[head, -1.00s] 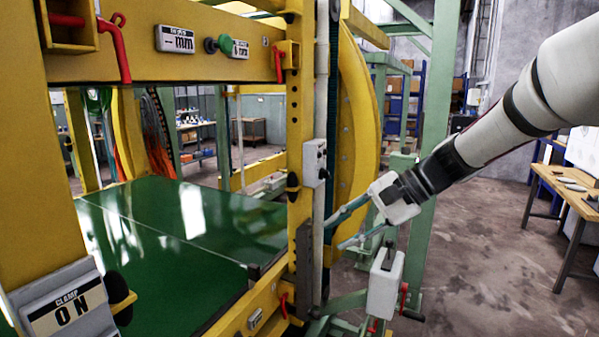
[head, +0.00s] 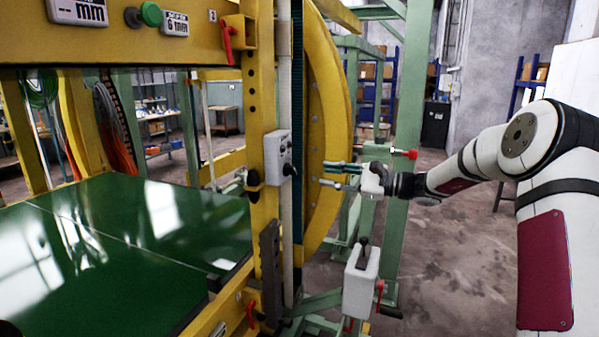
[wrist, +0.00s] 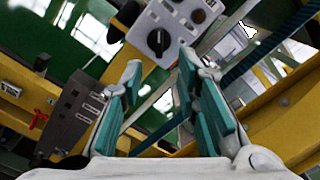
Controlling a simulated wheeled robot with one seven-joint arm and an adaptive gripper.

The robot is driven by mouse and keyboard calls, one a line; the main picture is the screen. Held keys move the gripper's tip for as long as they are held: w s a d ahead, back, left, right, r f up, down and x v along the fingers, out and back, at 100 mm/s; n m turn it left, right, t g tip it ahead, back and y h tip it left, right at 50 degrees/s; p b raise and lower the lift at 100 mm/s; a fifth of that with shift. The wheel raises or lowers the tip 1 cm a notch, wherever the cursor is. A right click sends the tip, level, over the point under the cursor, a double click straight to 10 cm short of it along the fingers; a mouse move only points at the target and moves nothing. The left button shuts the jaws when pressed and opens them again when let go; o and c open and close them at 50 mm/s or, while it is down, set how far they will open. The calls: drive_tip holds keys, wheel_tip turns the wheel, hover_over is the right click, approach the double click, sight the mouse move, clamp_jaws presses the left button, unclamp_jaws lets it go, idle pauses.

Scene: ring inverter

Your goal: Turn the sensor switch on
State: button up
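A light grey switch box (head: 277,158) is fixed to the yellow post, with a black knob (head: 290,169) on its right side. No label on it is readable, so I cannot confirm it is the sensor switch. In the wrist view the grey box (wrist: 180,22) faces me at the top, with its black rotary knob (wrist: 158,42) between and beyond my fingertips. My gripper (head: 326,175) is open and empty, with teal finger pads, to the right of the knob and apart from it. In the wrist view my gripper (wrist: 160,64) has its fingers spread.
A yellow curved ring (head: 328,130) stands behind and beside my fingers. A second grey box (head: 360,283) with a black lever is below my gripper. A green table (head: 110,260) lies left of the post. Open floor (head: 450,270) is at the right.

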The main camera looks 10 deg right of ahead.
sight(295, 171)
drive_tip(key=x, duration=0.9)
drive_tip(key=shift+a, duration=0.15)
clamp_jaws()
